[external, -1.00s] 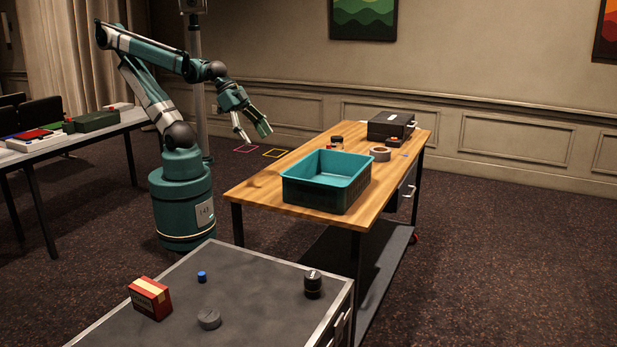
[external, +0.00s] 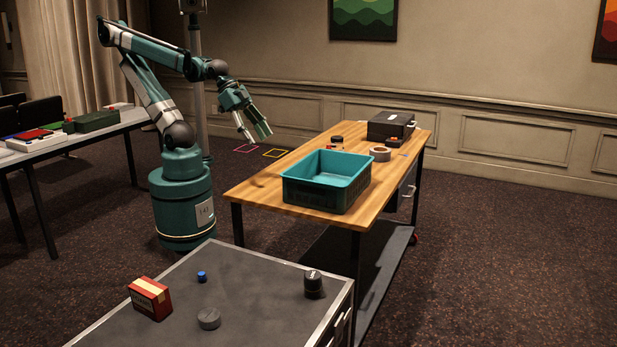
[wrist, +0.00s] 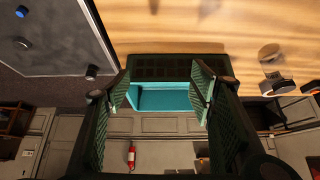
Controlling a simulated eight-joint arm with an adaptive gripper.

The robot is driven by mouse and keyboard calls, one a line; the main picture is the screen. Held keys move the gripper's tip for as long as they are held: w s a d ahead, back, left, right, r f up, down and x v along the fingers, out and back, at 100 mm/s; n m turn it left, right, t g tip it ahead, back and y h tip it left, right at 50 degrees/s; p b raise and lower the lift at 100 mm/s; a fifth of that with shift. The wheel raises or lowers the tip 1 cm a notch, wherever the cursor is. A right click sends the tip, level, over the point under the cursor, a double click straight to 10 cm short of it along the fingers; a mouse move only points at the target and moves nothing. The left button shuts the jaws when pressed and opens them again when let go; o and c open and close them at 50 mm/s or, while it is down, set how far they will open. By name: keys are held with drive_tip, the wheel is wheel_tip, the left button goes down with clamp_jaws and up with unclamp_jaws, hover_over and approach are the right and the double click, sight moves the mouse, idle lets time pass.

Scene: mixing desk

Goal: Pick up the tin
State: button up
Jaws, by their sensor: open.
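No label marks the tin for certain. A low round grey tin-like object (external: 209,318) lies on the dark-topped cabinet in the foreground, and a grey disc that may be it shows at the upper left of the wrist view (wrist: 22,42). A black lidded cylinder (external: 313,284) stands on the same top to its right. My gripper (external: 256,136) is open and empty, in the air beyond the left end of the wooden table, well away from both. In the wrist view its two fingers (wrist: 160,90) stand wide apart, with a teal bin seen between them.
The teal bin (external: 295,190) stands on the wooden table (external: 262,190), with a tape roll (external: 380,153), a small dark-lidded jar (external: 336,142) and a dark case (external: 390,125) behind it. A red box (external: 150,299) and a blue cap (external: 202,277) share the cabinet top.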

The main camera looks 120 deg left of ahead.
drive_tip(key=w+d+r+m+g+p, duration=0.25)
drive_tip(key=w+d+m, duration=0.25)
drive_tip(key=w+d, duration=0.6)
drive_tip(key=w+d+f+m+g+h+p, duration=0.1)
drive_tip(key=w+d+m, duration=0.2)
drive_tip(key=w+d, duration=0.35)
drive_tip(key=w+d+f+m, duration=0.2)
drive_tip(key=w+d, duration=0.1)
drive_tip(key=d, duration=0.6)
drive_tip(key=m+g+y+p, duration=0.1)
drive_tip(key=m+g+p, duration=0.25)
drive_tip(key=m, duration=0.55)
approach(211, 313)
drive_tip(key=shift+w+a+f, duration=0.2)
drive_tip(key=shift+f, duration=0.05)
drive_tip(key=shift+s+d+f, duration=0.15)
drive_tip(key=shift+d+f, duration=0.2)
drive_tip(key=shift+f, duration=0.1)
drive_tip(key=shift+f, duration=0.1)
drive_tip(key=shift+f+b, duration=0.35)
drive_tip(key=shift+f, duration=0.8)
